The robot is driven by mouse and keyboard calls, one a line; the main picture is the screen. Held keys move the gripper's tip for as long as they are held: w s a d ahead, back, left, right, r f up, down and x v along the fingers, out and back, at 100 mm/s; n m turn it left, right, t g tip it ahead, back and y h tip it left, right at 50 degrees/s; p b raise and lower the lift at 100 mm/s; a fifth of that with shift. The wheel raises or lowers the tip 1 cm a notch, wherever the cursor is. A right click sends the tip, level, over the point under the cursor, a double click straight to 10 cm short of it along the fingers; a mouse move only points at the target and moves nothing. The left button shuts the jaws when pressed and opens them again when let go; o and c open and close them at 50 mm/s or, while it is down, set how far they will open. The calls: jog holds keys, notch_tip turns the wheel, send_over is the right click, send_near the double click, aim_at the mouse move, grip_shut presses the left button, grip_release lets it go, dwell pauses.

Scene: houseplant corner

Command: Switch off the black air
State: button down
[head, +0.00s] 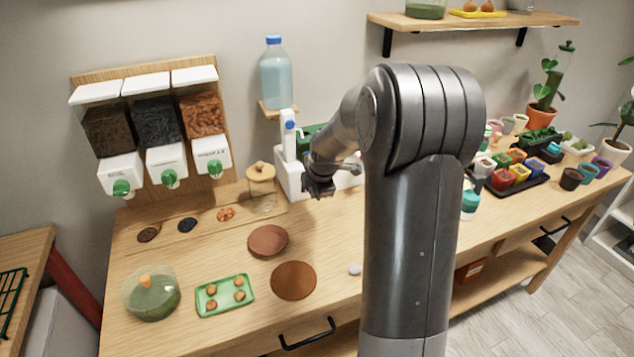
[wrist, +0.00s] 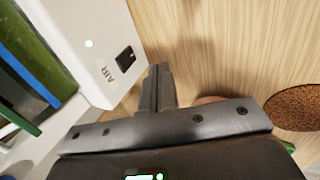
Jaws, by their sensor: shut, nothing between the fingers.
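The black air switch (wrist: 125,58) is a small rocker on the white housing (wrist: 85,25), beside the printed word AIR, in the wrist view. The depth gap is hard to judge. In the head view my gripper (head: 318,190) hangs in front of the white device (head: 290,178) at the back of the bench. The switch cannot be made out there, and my arm hides part of the device.
A jar with a wooden lid (head: 262,190) stands left of the device. A water bottle (head: 275,75) stands on a small ledge above it. Brown discs (head: 293,280) and a green tray (head: 225,296) lie in front. Colourful pots (head: 502,179) stand to the right.

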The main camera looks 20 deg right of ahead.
aim_at(305, 191)
jog(key=shift+x, duration=1.05)
jog(key=shift+w+r, duration=0.1)
jog(key=shift+w, duration=1.45)
jog(key=shift+w+r, duration=0.15)
jog(key=shift+w, duration=0.3)
jog(key=shift+w, duration=0.3)
jog(key=shift+r, duration=0.1)
jog(key=shift+r, duration=0.75)
